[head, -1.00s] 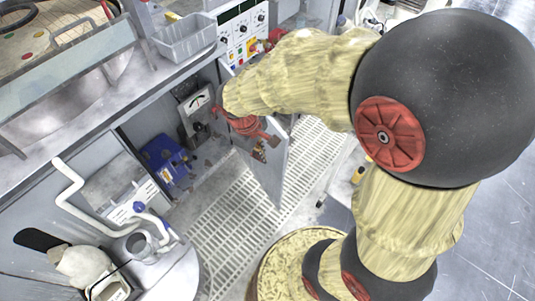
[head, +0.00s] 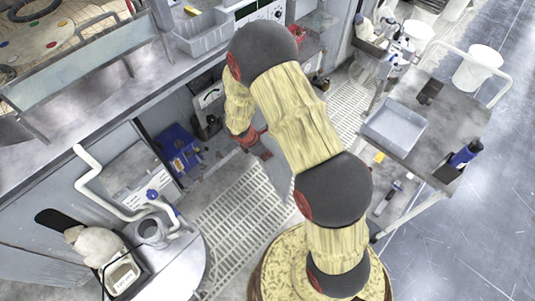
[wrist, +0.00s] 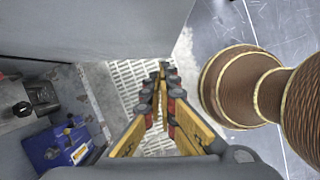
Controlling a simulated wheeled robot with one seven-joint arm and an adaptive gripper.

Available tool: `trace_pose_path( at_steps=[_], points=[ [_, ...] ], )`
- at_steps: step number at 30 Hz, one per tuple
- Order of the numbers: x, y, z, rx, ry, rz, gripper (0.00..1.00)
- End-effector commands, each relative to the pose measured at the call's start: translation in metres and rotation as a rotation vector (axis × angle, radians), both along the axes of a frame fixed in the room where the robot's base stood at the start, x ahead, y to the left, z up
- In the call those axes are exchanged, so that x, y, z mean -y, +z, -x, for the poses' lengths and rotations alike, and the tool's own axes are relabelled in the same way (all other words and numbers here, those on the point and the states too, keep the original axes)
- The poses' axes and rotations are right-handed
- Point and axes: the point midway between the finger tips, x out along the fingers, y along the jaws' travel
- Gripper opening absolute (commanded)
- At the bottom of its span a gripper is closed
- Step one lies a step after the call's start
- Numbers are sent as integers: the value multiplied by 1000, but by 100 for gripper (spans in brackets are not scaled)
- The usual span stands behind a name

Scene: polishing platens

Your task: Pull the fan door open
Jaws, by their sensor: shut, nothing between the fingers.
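The fan door is a grey panel (head: 270,180) at the open front of the bench cabinet. It stands swung out over the grating, and my arm hides much of it. My gripper (head: 263,153) is beside its upper part in the head view; I cannot tell there whether they touch. In the wrist view my gripper (wrist: 161,72) has its yellow-and-black fingers shut at the tips with nothing between them. A large grey panel (wrist: 110,28) lies to the upper left of the fingertips, apart from them. No handle is clear.
Inside the cabinet are a blue box (head: 180,150) and a gauge unit (head: 208,105). A white pipe (head: 95,185) and round vessel stand at left. A cart (head: 445,135) with a grey bin stands at right. Grating (head: 235,215) covers the floor.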

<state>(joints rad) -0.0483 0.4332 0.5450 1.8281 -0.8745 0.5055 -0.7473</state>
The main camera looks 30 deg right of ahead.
Motion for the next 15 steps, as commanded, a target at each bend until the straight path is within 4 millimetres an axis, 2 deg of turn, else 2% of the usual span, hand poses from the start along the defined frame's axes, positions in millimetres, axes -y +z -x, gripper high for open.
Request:
trace_pose_path(
  at_steps=[1, 10, 15],
  points=[
    [4, -14, 1, -3, 0, 0, 0],
    [26, -68, 1, -3, -3, -1, 0],
    [50, -64, -1, 1, -6, 0, 0]
  ],
)
